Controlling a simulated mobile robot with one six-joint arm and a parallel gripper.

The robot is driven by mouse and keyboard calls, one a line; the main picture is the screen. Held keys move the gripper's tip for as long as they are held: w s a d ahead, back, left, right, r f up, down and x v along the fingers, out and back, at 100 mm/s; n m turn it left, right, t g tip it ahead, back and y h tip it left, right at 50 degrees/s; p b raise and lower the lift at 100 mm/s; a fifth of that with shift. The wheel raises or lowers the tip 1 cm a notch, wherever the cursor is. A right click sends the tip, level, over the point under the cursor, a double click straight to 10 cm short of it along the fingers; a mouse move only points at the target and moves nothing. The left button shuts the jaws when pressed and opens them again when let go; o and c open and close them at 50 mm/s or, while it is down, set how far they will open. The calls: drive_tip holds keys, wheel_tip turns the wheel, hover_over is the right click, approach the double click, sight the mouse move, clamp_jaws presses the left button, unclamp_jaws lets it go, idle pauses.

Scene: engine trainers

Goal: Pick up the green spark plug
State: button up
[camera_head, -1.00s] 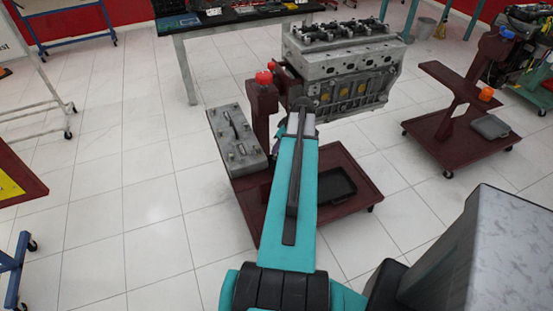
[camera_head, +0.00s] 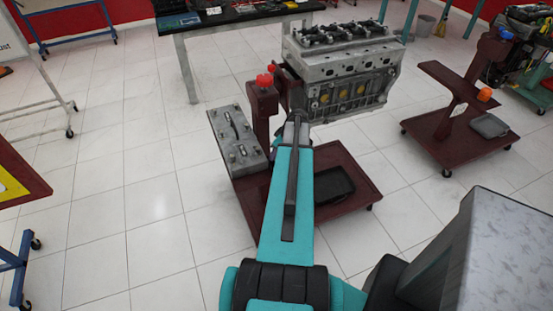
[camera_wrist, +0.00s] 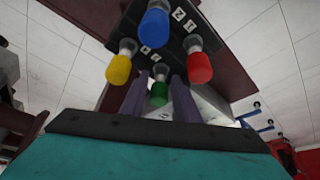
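The green spark plug (camera_wrist: 159,93) shows in the wrist view, its green end between the two purple fingers of my gripper (camera_wrist: 159,100). My gripper is open, with a finger on each side of the plug and small gaps visible. The plug sits in a dark numbered holder (camera_wrist: 172,42) together with a blue plug (camera_wrist: 154,24), a yellow plug (camera_wrist: 119,69) and a red plug (camera_wrist: 200,68). In the head view my arm hides the gripper and the plugs.
In the head view, a grey engine block (camera_head: 343,62) is mounted on a dark red stand (camera_head: 262,118). Another stand (camera_head: 455,118) is at the right. Open tiled floor lies left.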

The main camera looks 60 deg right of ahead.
idle(0.4)
clamp_jaws()
drive_tip(key=shift+r, duration=0.15)
drive_tip(key=shift+r+b, duration=1.65)
drive_tip(key=shift+r, duration=3.2)
